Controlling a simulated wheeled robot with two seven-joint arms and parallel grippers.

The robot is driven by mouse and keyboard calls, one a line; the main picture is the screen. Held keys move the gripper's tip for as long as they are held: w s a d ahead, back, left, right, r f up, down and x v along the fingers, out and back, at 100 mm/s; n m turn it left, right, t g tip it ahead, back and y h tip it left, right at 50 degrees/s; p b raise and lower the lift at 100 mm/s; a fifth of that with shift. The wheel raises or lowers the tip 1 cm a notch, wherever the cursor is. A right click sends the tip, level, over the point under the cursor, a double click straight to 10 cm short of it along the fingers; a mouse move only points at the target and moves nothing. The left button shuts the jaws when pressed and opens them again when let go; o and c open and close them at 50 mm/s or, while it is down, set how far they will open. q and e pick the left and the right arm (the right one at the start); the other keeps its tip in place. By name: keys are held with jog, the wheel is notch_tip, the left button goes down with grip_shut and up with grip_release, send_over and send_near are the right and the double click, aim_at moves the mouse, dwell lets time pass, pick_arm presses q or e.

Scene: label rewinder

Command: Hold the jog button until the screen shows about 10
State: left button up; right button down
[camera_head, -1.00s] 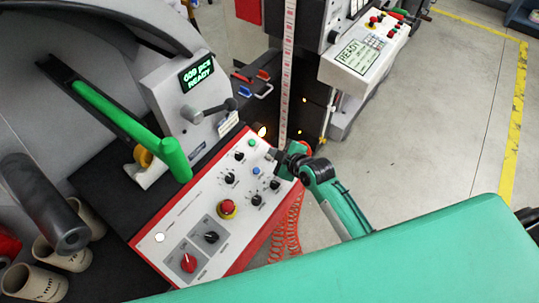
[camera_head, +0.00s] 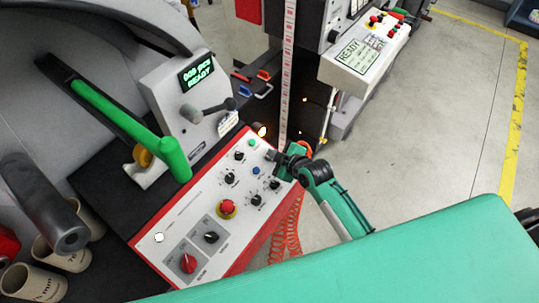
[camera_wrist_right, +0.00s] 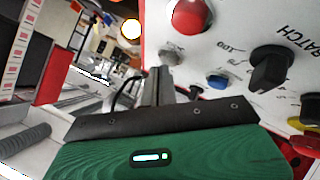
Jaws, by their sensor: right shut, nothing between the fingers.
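The screen (camera_head: 197,73) on the grey housing shows green text, a small three-digit count with PCS above READY; its last digit is too small to read surely. The red-edged control panel (camera_head: 180,215) carries a blue button (camera_head: 256,170), which I take as the jog button; its label is hard to read. The blue button also shows in the right wrist view (camera_wrist_right: 218,81). My right gripper (camera_head: 272,156) is shut and empty above the panel's right edge. In the right wrist view, its fingertips (camera_wrist_right: 160,72) are left of the blue button, apart from it. My left gripper is out of view.
A red mushroom button (camera_head: 227,208), several black knobs and a green button (camera_head: 252,142) share the panel. A green bar (camera_head: 120,120) lies left of it. A second machine (camera_head: 360,60) stands behind. Floor at the right is open.

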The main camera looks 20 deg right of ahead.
jog(key=shift+f, duration=0.25)
jog(key=shift+r, duration=0.1)
dwell(0.5)
jog(key=shift+s+d+r+p, duration=0.1)
jog(key=shift+s+r+p, duration=0.05)
jog(key=shift+r+p, duration=0.6)
jog(key=r+p, duration=0.3)
jog(key=s+r+p, duration=0.1)
jog(key=p, duration=0.1)
jog(key=shift+d+r, duration=0.35)
jog(key=shift+d, duration=0.05)
